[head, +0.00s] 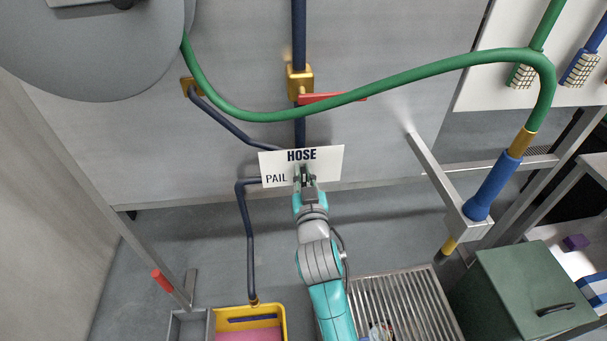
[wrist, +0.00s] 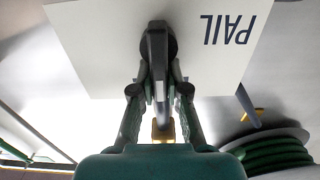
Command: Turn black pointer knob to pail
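A white sign (head: 328,164) on the grey wall reads HOSE at the top and PAIL at the left. The black pointer knob (wrist: 157,48) sits on this sign; in the wrist view its long bar stands upright, not turned sideways to the PAIL word. The PAIL word (wrist: 229,29) is upside down there. My gripper (head: 305,178) is at the sign just below HOSE and covers most of the knob in the head view. In the wrist view, its two fingers (wrist: 159,88) are close on both sides of the bar and appear shut on it.
A dark blue pipe (head: 247,230) runs from the sign down to a yellow pail (head: 284,322). A green hose (head: 400,78) arches above my arm to a blue-handled nozzle (head: 490,187). A red lever (head: 335,98) is above the sign. A green box (head: 530,285) stands at right.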

